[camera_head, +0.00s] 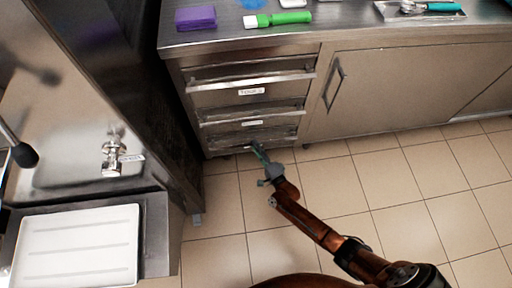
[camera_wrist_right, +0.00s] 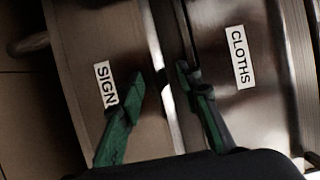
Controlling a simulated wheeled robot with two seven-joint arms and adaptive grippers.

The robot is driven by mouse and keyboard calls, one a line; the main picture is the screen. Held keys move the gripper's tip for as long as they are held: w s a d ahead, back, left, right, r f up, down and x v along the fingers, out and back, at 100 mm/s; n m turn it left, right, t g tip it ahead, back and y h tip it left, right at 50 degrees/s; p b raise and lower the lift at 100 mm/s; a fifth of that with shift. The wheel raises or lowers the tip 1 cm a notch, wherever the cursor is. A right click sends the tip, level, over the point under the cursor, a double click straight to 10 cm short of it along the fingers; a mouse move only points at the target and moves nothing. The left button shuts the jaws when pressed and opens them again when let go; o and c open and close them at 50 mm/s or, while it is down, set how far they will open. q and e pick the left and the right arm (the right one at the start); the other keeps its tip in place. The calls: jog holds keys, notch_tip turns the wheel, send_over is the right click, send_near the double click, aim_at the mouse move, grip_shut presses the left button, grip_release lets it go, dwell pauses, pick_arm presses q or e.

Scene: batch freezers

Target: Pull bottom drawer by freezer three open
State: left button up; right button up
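The bottom drawer (camera_head: 225,141) is the lowest of three steel drawers under the counter, near the dark-sided machine at left. It looks shut. In the right wrist view its front carries a SIGN label (camera_wrist_right: 105,84), and the drawer above has a CLOTHS label (camera_wrist_right: 240,58). My right gripper (camera_head: 257,148) reaches the bottom drawer's front. In the wrist view its green-sided fingers (camera_wrist_right: 160,76) are apart, with a bright handle strip (camera_wrist_right: 163,40) running between them. I cannot tell whether they touch it. My left gripper is not in view.
The top drawer has a TOOLS label (camera_head: 251,91). A cabinet door (camera_head: 400,90) is to the right. A freezer (camera_head: 75,160) with a white tray (camera_head: 75,250) stands at left. The tiled floor (camera_head: 400,180) before the drawers is clear apart from my arm.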

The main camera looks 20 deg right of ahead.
grip_shut()
dwell(0.6)
